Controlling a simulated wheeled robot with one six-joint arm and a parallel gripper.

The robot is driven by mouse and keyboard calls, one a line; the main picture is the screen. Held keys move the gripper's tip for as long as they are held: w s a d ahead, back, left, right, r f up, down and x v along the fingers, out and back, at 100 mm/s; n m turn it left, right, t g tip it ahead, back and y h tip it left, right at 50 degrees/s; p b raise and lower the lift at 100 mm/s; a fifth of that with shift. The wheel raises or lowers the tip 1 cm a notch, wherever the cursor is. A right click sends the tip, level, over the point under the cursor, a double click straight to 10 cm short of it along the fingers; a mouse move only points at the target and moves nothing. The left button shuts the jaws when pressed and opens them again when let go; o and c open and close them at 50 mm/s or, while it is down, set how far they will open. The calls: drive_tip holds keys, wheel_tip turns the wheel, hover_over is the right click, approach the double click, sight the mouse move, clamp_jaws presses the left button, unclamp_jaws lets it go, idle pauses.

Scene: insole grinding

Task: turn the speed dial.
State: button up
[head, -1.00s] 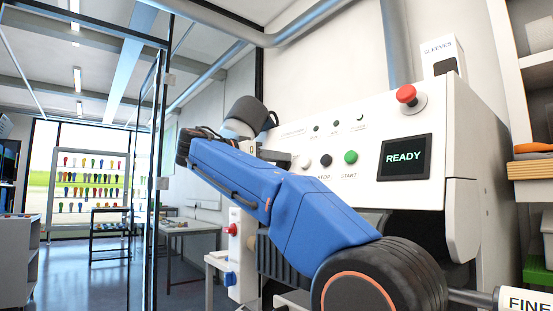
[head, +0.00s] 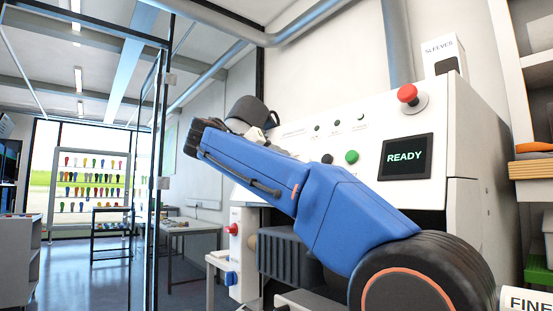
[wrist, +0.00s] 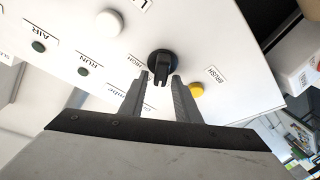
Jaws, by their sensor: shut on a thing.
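The speed dial (wrist: 161,62) is a round black knob with a raised bar, on the white panel at the upper middle of the wrist view. A HIGH label lies beside it on the left. My gripper (wrist: 162,78) reaches up from below with its two grey fingertips on either side of the dial's bar, shut on it. In the head view my blue arm covers the dial and the fingers. How far the dial is turned cannot be read clearly.
The machine's panel (head: 462,125) carries a READY screen (head: 406,157), a red emergency button (head: 407,93) and a green button (head: 351,157). In the wrist view, a yellow button (wrist: 196,90) and a white button (wrist: 110,23) sit close to the dial.

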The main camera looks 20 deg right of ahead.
drive_tip(key=shift+f+n+y, duration=0.15)
drive_tip(key=shift+n+y, duration=0.35)
drive_tip(key=shift+n, duration=0.8)
drive_tip(key=shift+t, duration=0.3)
drive_tip(key=o, duration=0.7)
drive_tip(key=shift+a, duration=0.1)
drive_tip(key=v, duration=1.7)
drive_tip(key=shift+a, duration=0.15)
